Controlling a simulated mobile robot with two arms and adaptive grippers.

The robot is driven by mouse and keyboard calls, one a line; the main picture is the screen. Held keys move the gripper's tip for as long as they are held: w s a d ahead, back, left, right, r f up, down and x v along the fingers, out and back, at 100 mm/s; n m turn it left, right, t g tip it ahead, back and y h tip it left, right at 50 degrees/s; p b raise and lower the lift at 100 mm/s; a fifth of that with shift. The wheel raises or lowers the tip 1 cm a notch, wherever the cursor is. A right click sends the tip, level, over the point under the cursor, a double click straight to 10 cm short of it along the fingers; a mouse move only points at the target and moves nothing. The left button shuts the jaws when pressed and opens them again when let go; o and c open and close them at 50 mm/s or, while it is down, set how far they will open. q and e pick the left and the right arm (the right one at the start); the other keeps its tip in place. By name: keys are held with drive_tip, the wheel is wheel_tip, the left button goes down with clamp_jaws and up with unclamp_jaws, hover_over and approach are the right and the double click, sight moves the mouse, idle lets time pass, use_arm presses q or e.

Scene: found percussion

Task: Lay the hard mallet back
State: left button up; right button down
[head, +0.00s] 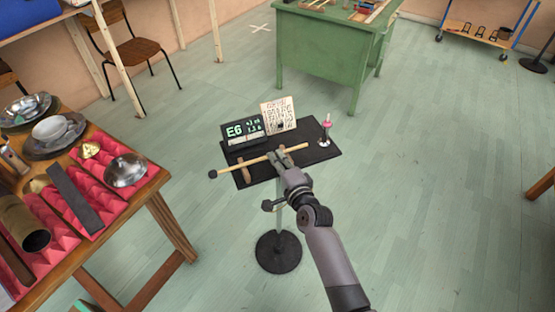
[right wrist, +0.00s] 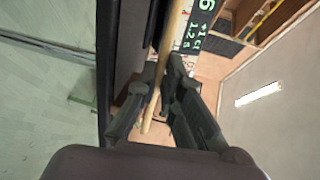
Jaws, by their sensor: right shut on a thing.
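The hard mallet has a pale wooden handle (head: 241,166) and a dark head (head: 213,174) that sticks out past the left edge of a black stand tray (head: 322,153). My right gripper (head: 279,158) is shut on the handle, toward its right end, over the tray. In the right wrist view the handle (right wrist: 172,38) runs between the fingers (right wrist: 163,88). A short wooden piece (head: 245,172) is under the handle on the left of the tray. I cannot tell whether the mallet touches it. My left gripper is not in view.
On the tray stand a display reading E6 (head: 243,131), a printed card (head: 279,114) and a small pink-topped object (head: 327,126). A wooden table (head: 150,184) with bowls, metal pieces and red foam is at left. A green desk (head: 328,50) stands behind.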

drive_tip(key=c, duration=1.7)
unclamp_jaws()
drive_tip(key=shift+o, duration=0.2)
drive_tip(key=shift+s, duration=0.1)
drive_tip(key=v, duration=1.1)
drive_tip(key=shift+s+d, duration=0.15)
drive_tip(key=shift+s, duration=0.25)
